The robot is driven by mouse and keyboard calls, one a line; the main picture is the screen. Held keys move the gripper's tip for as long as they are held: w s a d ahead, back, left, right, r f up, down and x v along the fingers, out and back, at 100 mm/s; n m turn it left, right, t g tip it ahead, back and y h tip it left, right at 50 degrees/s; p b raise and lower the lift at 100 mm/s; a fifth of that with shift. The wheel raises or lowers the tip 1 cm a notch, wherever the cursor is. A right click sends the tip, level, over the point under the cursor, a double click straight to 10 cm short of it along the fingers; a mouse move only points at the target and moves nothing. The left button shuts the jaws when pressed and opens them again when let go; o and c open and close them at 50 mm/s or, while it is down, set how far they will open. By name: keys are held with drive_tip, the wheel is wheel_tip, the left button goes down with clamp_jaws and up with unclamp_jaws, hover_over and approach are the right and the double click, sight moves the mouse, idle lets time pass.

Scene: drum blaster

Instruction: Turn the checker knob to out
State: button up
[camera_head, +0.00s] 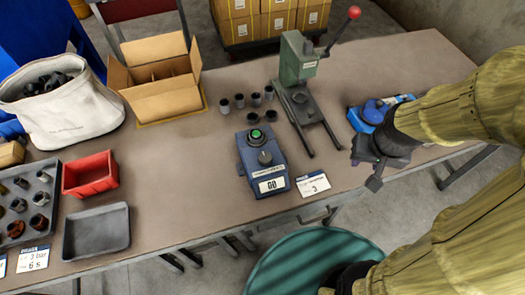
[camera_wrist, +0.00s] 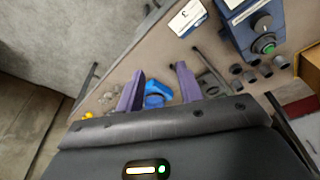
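The checker (camera_head: 262,170) is a blue box on the table, with a lit green button or lamp, a dark round knob (camera_head: 265,158) and a white plate reading "GO" on its front. In the wrist view the checker (camera_wrist: 238,20) is at the upper right, with its knob (camera_wrist: 263,22) and green light in sight. I cannot read the knob's markings. My gripper (camera_head: 372,176) is to the right of the checker, by the table's front edge, clear of the knob. In the wrist view my gripper's purple fingers (camera_wrist: 160,70) stand apart with nothing held between them.
A green lever press (camera_head: 300,65) stands behind and right of the checker, with several dark cups (camera_head: 240,101) beside it. A card (camera_head: 313,184) lies at the front edge. A blue device (camera_head: 372,112) is near my arm. Trays, a red bin (camera_head: 90,174) and a cardboard box (camera_head: 160,80) are left.

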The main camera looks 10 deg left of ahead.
drive_tip(key=o, duration=0.3)
drive_tip(key=shift+s, duration=0.1)
drive_tip(key=shift+o, duration=1.4)
drive_tip(key=shift+w+a+r, duration=0.1)
drive_tip(key=shift+w+a, duration=0.1)
drive_tip(key=shift+w, duration=0.05)
drive_tip(key=w+a+m+g+p, duration=0.1)
drive_tip(key=w+a+p, duration=0.1)
drive_tip(key=a, duration=1)
drive_tip(key=w+a+f+m+g+p, duration=0.1)
drive_tip(key=w+a, duration=0.4)
drive_tip(key=a, duration=0.8)
drive_tip(key=shift+a+f+g+p, duration=0.15)
drive_tip(key=shift+a+g+p, duration=0.15)
drive_tip(key=shift+p, duration=0.3)
drive_tip(key=shift+w, duration=0.15)
